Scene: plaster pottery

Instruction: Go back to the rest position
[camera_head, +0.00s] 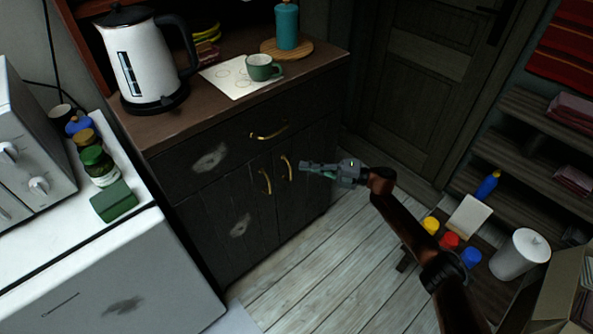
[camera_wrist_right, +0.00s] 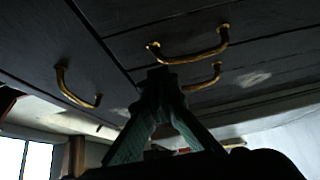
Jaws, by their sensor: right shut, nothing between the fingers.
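My right gripper (camera_head: 303,167) is shut and empty. It is held in front of the dark cabinet (camera_head: 312,115), with its tips pointing left, close to the right brass door handle (camera_head: 289,168) in the picture. I cannot tell the exact gap, but it is not holding the handle. In the right wrist view the closed fingers (camera_wrist_right: 158,75) meet at a point below the cabinet front, with brass handles (camera_wrist_right: 188,53) around them. The cabinet doors and drawer look closed. My left gripper is not in view.
The cabinet top carries a white kettle (camera_head: 146,62), a green cup (camera_head: 262,67) and a teal bottle (camera_head: 286,26). The plank floor (camera_head: 300,275) is clear.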

